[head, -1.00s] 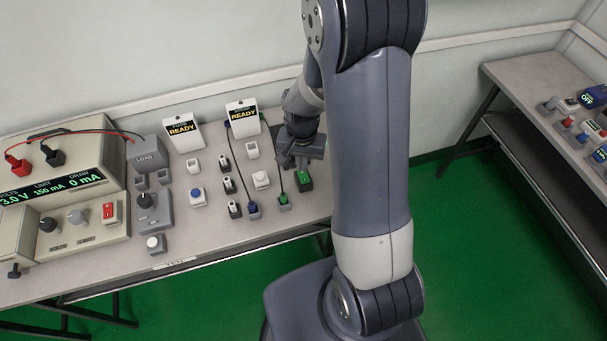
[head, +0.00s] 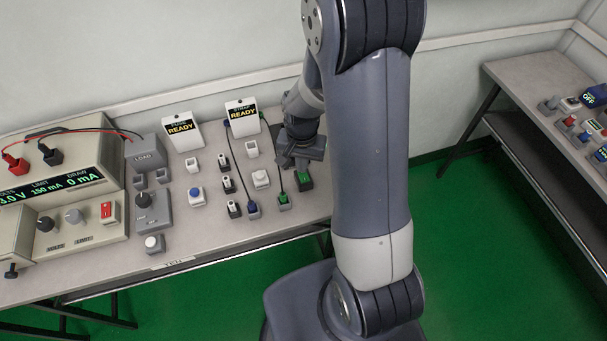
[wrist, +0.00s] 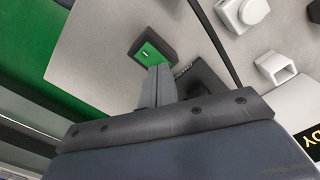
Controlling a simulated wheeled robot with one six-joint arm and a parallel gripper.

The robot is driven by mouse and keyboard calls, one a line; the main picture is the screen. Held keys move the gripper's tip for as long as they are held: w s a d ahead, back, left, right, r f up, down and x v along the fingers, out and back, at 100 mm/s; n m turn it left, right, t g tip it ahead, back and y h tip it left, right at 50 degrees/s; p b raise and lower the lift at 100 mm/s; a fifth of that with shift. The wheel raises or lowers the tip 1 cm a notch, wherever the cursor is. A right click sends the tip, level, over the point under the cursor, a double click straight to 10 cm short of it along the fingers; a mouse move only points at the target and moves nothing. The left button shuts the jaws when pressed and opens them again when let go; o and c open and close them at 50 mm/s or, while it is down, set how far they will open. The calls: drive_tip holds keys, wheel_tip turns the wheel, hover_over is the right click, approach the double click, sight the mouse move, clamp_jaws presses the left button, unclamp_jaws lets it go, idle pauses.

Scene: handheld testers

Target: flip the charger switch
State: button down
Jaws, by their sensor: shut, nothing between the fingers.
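No readable label marks the charger switch in these views. A small black box with a green face (head: 304,180) sits at the bench's right end, and in the wrist view its green face (wrist: 151,53) shows just beyond my fingertips. My gripper (head: 284,162) is shut and empty, low over the bench and close to this box. In the wrist view the closed fingers (wrist: 158,72) point at the box's near edge; I cannot tell whether they touch it. A second dark box (wrist: 207,82) with small lettering lies beside the fingers, partly hidden by my gripper.
Two READY signs (head: 183,130) stand at the back. Several plugs, buttons and a green-ended cable (head: 284,200) lie left of my gripper. A power supply with a red switch (head: 107,210) stands far left. Another bench with an OFF display (head: 594,96) is at right.

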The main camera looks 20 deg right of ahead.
drive_tip(key=shift+f+b, duration=0.3)
drive_tip(key=shift+f, duration=0.1)
drive_tip(key=shift+r+p, duration=2.65)
drive_tip(key=shift+r, duration=0.95)
drive_tip(key=shift+f, duration=0.1)
wheel_tip(320, 180, down, 7)
drive_tip(key=b, duration=0.5)
